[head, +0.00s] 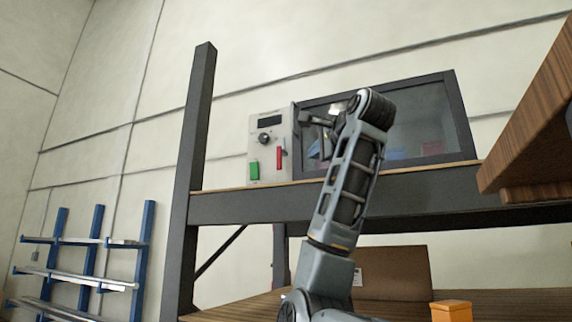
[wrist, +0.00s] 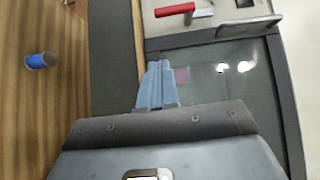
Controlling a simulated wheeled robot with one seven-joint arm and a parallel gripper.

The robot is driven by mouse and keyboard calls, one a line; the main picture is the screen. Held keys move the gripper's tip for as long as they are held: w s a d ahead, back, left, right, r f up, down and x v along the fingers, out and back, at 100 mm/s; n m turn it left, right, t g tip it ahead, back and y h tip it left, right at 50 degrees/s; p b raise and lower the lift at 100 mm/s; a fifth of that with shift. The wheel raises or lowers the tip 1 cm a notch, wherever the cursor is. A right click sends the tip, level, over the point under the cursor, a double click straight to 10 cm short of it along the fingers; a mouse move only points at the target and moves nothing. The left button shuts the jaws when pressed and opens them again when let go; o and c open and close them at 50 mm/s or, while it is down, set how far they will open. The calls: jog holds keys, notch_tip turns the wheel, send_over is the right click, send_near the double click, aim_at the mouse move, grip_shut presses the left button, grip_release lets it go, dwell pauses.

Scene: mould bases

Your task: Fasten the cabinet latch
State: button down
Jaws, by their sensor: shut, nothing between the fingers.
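The cabinet (head: 452,122) stands on a shelf, with a dark-framed glass door and a pale control panel (head: 256,147) at its left. A red latch handle (head: 279,158) hangs roughly vertical on the panel, near the door's left edge. In the wrist view the red handle (wrist: 175,9) shows at the top, beside a short grey metal piece; the picture is turned sideways. My gripper (wrist: 157,72) is shut and empty, with its fingers over the door glass, apart from the red handle. In the head view my arm hides part of the door, and the fingertips are hard to make out.
A dark shelf post (head: 198,130) rises left of the cabinet. A wooden slab (head: 535,120) juts in at the right. The wrist view shows a blue cylinder (wrist: 40,61) on wood. A cardboard box (head: 393,270) and orange box (head: 451,311) are below.

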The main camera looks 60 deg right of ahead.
jog(key=shift+s+r, duration=0.2)
jog(key=shift+r, duration=0.1)
jog(key=p, duration=0.5)
send_near(282, 154)
jog(key=shift+w+d+f, duration=2)
jog(key=shift+w+d, duration=0.15)
jog(key=shift+w, duration=0.1)
